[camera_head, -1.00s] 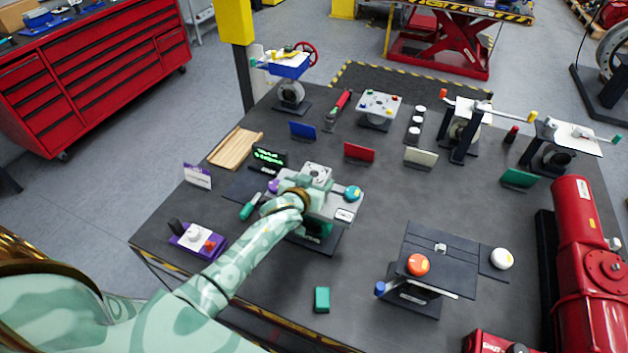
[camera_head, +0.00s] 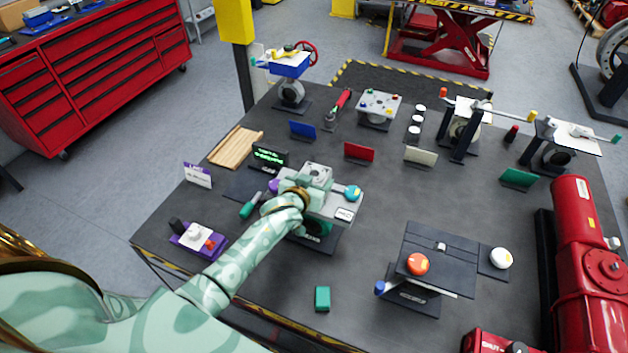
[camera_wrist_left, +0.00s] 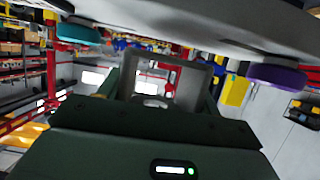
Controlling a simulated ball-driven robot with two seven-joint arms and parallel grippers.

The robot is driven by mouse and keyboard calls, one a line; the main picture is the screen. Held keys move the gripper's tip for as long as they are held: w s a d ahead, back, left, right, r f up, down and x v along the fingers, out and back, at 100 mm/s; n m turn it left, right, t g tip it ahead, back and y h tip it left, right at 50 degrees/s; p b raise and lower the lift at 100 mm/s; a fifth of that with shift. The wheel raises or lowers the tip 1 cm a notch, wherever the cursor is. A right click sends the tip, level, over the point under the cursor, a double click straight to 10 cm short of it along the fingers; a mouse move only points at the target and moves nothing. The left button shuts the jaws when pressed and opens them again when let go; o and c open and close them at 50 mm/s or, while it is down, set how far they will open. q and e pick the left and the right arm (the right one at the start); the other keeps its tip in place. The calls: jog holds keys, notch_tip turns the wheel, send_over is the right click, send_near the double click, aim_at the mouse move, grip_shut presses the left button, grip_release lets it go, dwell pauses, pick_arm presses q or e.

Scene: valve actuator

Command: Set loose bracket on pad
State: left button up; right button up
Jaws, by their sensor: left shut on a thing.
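The loose bracket, a small light-grey block with a round recess (camera_head: 318,172), is at the grey plate (camera_head: 328,212) of the middle fixture. In the left wrist view the bracket is a grey frame with an opening (camera_wrist_left: 192,78), between my fingers and close to the plate. My left gripper (camera_head: 304,186) is shut on it. I cannot tell whether the bracket touches the plate. The gripper hides the pad and part of the plate. A teal knob (camera_head: 352,193) and a purple knob (camera_head: 274,186) flank the plate; both also show in the wrist view. My right gripper is not in view.
A green-handled tool (camera_head: 250,206) and a purple box with a joystick (camera_head: 198,238) lie left of my arm. A green block (camera_head: 322,298) lies in front. A black fixture with an orange button (camera_head: 418,264) stands at right. The table between is clear.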

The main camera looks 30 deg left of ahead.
pick_arm(q)
jog(key=shift+f+b, duration=0.8)
jog(key=shift+f, duration=0.15)
jog(key=o, duration=1.4)
jog(key=shift+s, duration=0.1)
jog(key=p+v, duration=0.1)
jog(key=v, duration=1.5)
jog(key=shift+s, duration=0.1)
